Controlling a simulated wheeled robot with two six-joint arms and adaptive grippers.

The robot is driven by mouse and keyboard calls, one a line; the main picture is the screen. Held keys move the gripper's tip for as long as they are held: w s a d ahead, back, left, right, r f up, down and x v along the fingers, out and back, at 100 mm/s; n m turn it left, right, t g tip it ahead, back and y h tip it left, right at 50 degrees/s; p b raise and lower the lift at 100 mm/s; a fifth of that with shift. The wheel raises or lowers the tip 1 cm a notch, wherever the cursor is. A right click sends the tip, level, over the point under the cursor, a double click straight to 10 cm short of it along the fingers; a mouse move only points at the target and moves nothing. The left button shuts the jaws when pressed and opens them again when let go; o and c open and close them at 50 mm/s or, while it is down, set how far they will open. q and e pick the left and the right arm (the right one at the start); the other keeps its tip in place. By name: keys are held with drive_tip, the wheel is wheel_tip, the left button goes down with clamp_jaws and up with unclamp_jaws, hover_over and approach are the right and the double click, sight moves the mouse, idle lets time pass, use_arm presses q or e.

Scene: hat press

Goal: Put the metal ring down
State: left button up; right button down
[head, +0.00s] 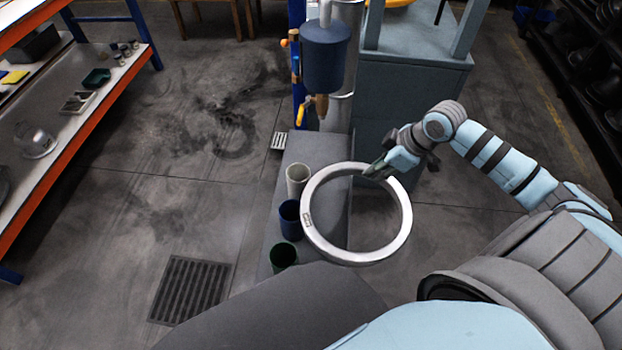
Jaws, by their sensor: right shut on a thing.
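The metal ring (400,237) is a large, shiny silver hoop near the middle of the head view. My right gripper (377,171) is shut on the ring's upper far rim and holds it out in front of me. The ring overlaps the right part of a narrow grey bench in the picture; I cannot tell its height or whether it touches anything. My left gripper is not in view.
On the grey bench (268,225) stand a white cup (297,178), a blue cup (289,220) and a green cup (283,257), close to the ring's left side. A blue hopper (325,62) hangs behind. Orange-edged shelves (75,125) stand left; open floor lies between.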

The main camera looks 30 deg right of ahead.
drive_tip(key=w+a+b, duration=0.1)
drive_tip(key=w+a, duration=0.3)
drive_tip(key=w, duration=0.3)
drive_tip(key=w+a+b, duration=0.2)
drive_tip(key=w+a, duration=0.2)
drive_tip(key=w, duration=0.4)
drive_tip(key=f, duration=0.2)
drive_tip(key=f+b, duration=0.1)
drive_tip(key=f, duration=0.2)
drive_tip(key=f+b, duration=0.1)
drive_tip(key=f, duration=0.1)
drive_tip(key=shift+s+d+f, duration=0.15)
drive_tip(key=shift+s+f, duration=0.15)
drive_tip(key=shift+f, duration=0.1)
wheel_tip(320, 180, down, 4)
drive_tip(key=shift+f+b, duration=0.15)
drive_tip(key=shift+b, duration=0.7)
drive_tip(key=c, duration=1.5)
unclamp_jaws()
drive_tip(key=shift+s, duration=0.1)
